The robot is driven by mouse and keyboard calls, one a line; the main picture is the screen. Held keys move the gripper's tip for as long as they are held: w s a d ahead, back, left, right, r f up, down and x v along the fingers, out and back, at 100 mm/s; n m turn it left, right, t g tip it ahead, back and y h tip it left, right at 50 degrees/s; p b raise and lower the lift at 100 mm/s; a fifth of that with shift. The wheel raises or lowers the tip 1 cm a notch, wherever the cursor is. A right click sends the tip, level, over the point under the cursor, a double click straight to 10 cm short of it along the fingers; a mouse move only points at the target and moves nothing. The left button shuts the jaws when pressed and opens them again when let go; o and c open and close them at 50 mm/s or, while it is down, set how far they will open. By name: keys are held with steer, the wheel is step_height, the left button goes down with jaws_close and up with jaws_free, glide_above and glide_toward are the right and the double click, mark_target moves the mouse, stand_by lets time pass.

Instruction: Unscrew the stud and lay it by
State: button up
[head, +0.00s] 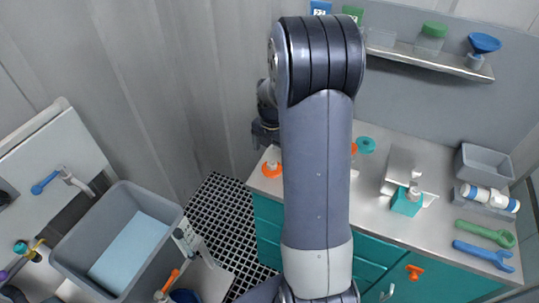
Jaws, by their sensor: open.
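My gripper (264,132) shows only in part at the left of my upper arm, above the back left corner of the bench. It is open, and I see nothing held in it. My arm hides much of the bench's middle. I cannot make out the stud for certain. A teal block (405,204) on the bench right of my arm has a small pale peg (414,188) upright at its top, which may be the stud. My gripper is well apart from this block.
The bench (440,212) holds a grey bin (484,163), a green wrench (485,233), a blue wrench (483,254), a white cylinder (490,198), a teal ring (365,145) and an orange-based piece (272,168). A shelf (430,57) hangs above. A grey tub (75,235) stands left.

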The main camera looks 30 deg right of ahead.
mark_target(272, 160)
steer(key=m, duration=0.5)
steer(key=shift+m, duration=0.3)
steer(key=m, duration=0.8)
steer(key=shift+m, duration=0.4)
steer(key=m, duration=0.4)
steer(key=shift+m, duration=0.4)
steer(key=shift+f+b, duration=1.4)
steer(key=shift+f, duration=0.75)
steer(key=shift+c, duration=0.3)
